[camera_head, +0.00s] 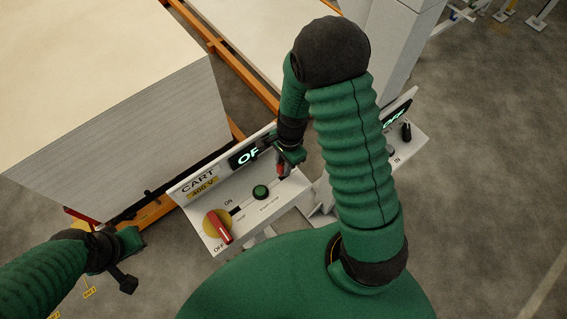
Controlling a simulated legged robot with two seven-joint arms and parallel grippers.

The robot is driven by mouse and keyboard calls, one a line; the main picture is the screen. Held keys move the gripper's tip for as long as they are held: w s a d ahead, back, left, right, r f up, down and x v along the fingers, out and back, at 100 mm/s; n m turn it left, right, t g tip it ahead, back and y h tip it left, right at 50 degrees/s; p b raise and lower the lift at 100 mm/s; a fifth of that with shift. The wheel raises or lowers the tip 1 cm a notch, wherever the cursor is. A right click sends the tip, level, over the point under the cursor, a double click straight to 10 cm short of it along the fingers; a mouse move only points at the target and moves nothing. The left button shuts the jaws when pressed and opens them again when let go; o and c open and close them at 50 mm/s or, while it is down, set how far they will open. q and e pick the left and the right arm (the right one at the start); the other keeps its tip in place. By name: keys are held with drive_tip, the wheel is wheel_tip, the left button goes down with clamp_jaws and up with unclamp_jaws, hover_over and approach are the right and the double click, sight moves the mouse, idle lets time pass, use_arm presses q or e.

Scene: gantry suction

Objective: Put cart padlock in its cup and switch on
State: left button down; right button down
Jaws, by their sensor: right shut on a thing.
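The white cart panel (192,222) is marked CART and 400 V. Its display (240,158) shows "OF", the rest hidden by my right gripper. A rotary switch with a red handle on a yellow disc (218,227) sits at its left end, between ON and OFF labels; the handle slants down to the right. My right gripper (284,165) is at the panel's right end, shut on a small red thing (281,170), likely the padlock, mostly hidden. I cannot make out the cup. My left gripper (128,268) hangs left of the panel, apart from it; its jaws are unclear.
A green button (261,191) is mid-panel. A second panel (413,147) with a black knob, its display partly hidden, stands right, behind my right arm. A large pale sheet stack (110,90) stands behind left, along orange rails (236,65). Grey floor lies open at right.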

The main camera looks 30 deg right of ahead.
idle(0.6)
drive_tip(key=shift+f, duration=0.1)
drive_tip(key=shift+f, duration=0.35)
drive_tip(key=shift+f+b, duration=1.45)
drive_tip(key=shift+f, duration=0.1)
drive_tip(key=c, duration=1.1)
unclamp_jaws()
drive_tip(key=r, duration=0.5)
drive_tip(key=d+r, duration=0.1)
drive_tip(key=r, duration=0.5)
drive_tip(key=d+r+b, duration=0.1)
drive_tip(key=r, duration=0.4)
drive_tip(key=shift+w+r, duration=0.15)
drive_tip(key=shift+r, duration=0.2)
